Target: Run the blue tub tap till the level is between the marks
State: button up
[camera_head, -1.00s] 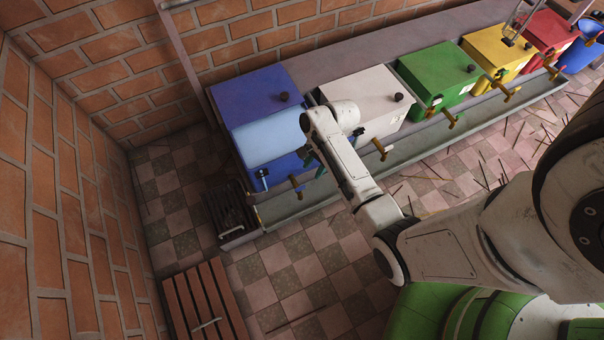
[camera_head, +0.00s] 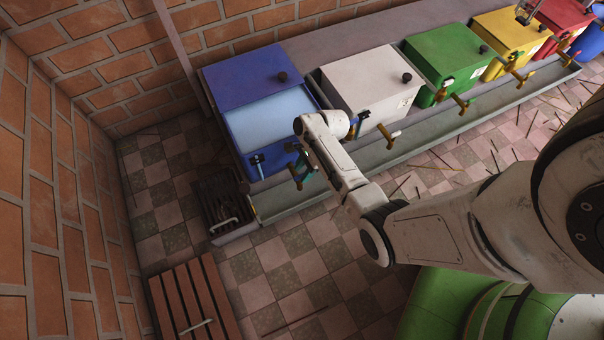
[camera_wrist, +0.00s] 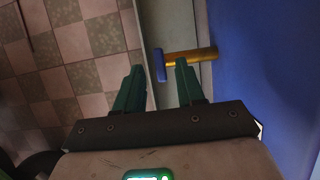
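The blue tub (camera_head: 240,85) stands at the left end of the row, with a pale blue surface (camera_head: 270,122) showing in its open front part. Level marks cannot be made out. Its brass tap (camera_head: 299,184) juts from the front over the trough. In the wrist view the tap (camera_wrist: 198,55) has a blue handle end (camera_wrist: 160,65). My gripper (camera_wrist: 158,75) is open with green fingers, and the blue end shows in the gap between the fingertips. The right finger overlaps the brass bar; contact cannot be told. In the head view my gripper (camera_head: 303,168) is at the tap, partly hidden by my wrist.
White (camera_head: 365,80), green (camera_head: 440,55), yellow (camera_head: 508,35) and red (camera_head: 568,22) tubs with taps continue to the right. A grey trough (camera_head: 420,140) runs below them. A dark grate (camera_head: 225,200) and a slatted wooden piece (camera_head: 190,300) lie at the left near the brick wall.

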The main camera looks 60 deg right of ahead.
jog(key=shift+w+a+f, duration=0.15)
jog(key=shift+a+f, duration=0.05)
jog(key=shift+f, duration=0.4)
jog(key=shift+c, duration=0.4)
grip_shut()
